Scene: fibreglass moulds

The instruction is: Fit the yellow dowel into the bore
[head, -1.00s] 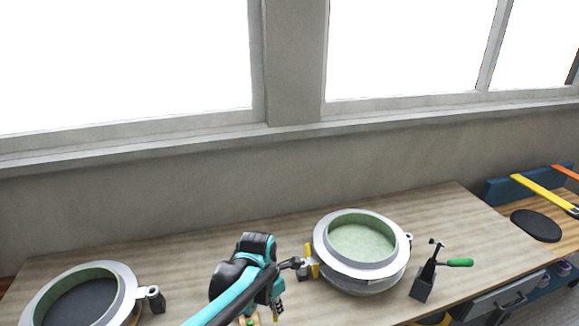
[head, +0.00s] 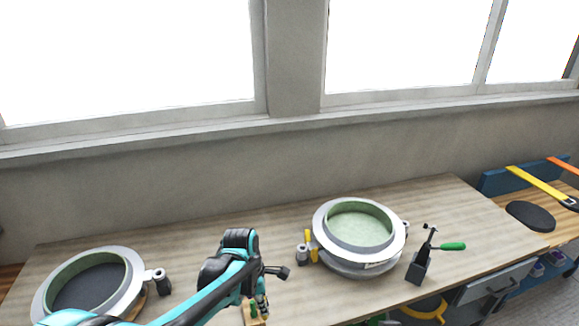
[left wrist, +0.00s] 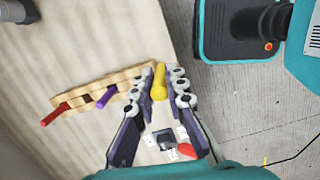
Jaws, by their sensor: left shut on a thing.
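The yellow dowel (left wrist: 159,84) is between the fingertips of my left gripper (left wrist: 160,82) in the left wrist view, at the end of a wooden rack (left wrist: 120,80). The gripper is shut on it. I cannot tell whether the dowel is still in the rack. In the head view my left gripper (head: 262,300) points down over the rack (head: 255,320) at the table's front. The right mould (head: 370,268) has a grey cylinder (head: 302,255) and a yellow upright piece (head: 308,240) at its left side. I cannot make out which opening is the bore. My right gripper does not show.
The rack also holds a red dowel (left wrist: 55,115) and a purple dowel (left wrist: 106,97). A left mould (head: 135,285) has a dark-ended cylinder (head: 161,281) beside it. A green-handled clamp (head: 418,265) stands right of the right mould. The table between the moulds is mostly clear.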

